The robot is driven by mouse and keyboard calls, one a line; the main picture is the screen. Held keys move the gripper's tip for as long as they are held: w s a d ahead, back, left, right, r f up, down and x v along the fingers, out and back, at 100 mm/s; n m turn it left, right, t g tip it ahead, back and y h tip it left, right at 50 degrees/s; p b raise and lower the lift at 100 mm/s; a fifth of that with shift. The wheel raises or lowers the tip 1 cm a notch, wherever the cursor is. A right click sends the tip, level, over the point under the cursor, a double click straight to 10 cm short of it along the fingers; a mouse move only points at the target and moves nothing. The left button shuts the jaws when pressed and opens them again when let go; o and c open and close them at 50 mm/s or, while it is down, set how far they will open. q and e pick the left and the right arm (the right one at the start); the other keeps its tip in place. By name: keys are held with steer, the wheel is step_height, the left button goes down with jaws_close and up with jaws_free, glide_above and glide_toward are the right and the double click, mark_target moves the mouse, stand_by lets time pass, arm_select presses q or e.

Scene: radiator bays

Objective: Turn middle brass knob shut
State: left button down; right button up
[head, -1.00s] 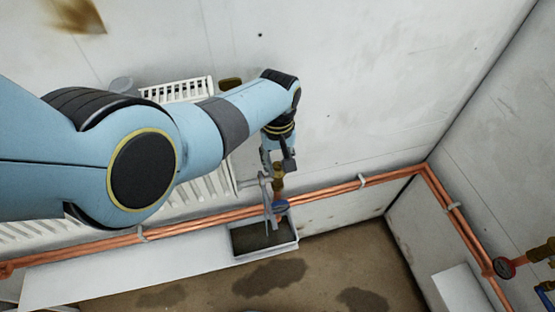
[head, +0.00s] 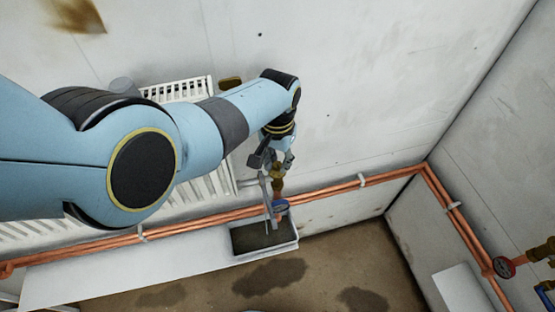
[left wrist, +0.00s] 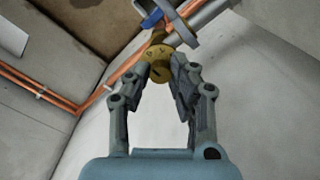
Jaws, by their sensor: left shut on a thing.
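The brass knob (head: 278,184) sits on a valve just above the copper pipes, beside the white radiator (head: 217,186). It also shows in the left wrist view as a round brass cap (left wrist: 158,54) with dark marks on its face. My left gripper (head: 275,161) reaches it from above, with its fingers shut on the knob. In the left wrist view the fingertips (left wrist: 158,74) are on either side of the cap. A blue part (head: 281,205) sits just below the knob, and a grey metal piece (head: 266,192) stands beside it. My right gripper is not in view.
Copper pipes (head: 330,192) run along the wall and round the corner. A tray with dark contents (head: 293,244) lies below the valve. At the far right are a red round part (head: 504,267) and a blue handle (head: 546,297). My left arm hides much of the radiator.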

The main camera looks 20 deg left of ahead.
arm_select(q)
steer(key=shift+s+f, duration=0.1)
stand_by(0.4)
steer(key=c, duration=1.3)
jaws_free()
steer(key=shift+o, duration=0.8)
